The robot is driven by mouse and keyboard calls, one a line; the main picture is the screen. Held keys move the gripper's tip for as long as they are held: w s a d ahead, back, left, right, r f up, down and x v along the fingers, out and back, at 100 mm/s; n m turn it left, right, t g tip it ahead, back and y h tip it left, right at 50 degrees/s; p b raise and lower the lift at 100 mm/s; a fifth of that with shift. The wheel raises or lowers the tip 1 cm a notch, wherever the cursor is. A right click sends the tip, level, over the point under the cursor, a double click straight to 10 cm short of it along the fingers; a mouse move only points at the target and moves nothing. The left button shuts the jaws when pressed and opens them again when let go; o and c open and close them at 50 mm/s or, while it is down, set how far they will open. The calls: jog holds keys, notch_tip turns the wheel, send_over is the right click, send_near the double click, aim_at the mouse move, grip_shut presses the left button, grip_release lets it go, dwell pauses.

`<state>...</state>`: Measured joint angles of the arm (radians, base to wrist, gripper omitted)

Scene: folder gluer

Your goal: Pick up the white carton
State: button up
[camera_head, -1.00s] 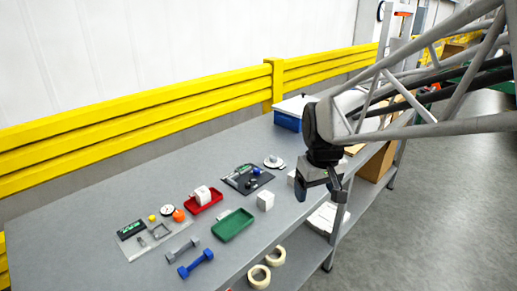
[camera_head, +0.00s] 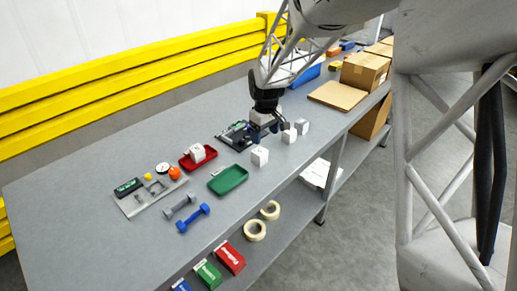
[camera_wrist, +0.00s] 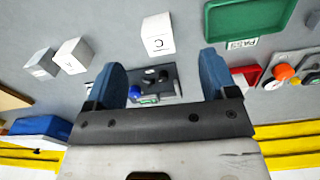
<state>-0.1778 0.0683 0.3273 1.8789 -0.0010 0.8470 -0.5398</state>
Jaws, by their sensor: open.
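A white carton marked with a letter (camera_head: 260,156) stands on the grey bench beside the green tray. It also shows in the wrist view (camera_wrist: 158,36), just beyond and between my fingertips. A second white carton (camera_head: 289,136) stands to its right; the wrist view shows it too (camera_wrist: 74,56). A greyer box (camera_head: 302,127) is close behind that one, and another white box (camera_head: 197,152) sits in the red tray. Which of these is the task's carton is not clear. My gripper (camera_head: 267,130) is open and empty above the bench, near the dark mat; its fingers are apart in the wrist view (camera_wrist: 162,74).
The green tray (camera_head: 243,178), red tray (camera_head: 186,163) and dark mat with small parts (camera_head: 227,138) lie nearby. Dumbbells (camera_head: 194,217) are at front left. A flat cardboard sheet (camera_head: 337,96) and brown boxes (camera_head: 365,70) are at right. A yellow rail (camera_head: 130,85) runs behind.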

aim_at(259, 151)
jog(key=shift+n, duration=0.4)
jog(key=w+a+f, duration=0.2)
jog(key=w+f, duration=0.1)
jog(key=shift+f, duration=0.15)
jog(key=shift+f, duration=0.1)
jog(key=shift+d+f, duration=0.1)
jog(key=shift+f, duration=1.1)
jog(key=shift+f, duration=0.1)
jog(key=shift+f, duration=2.5)
jog(key=shift+w, duration=0.1)
jog(key=shift+c, duration=0.4)
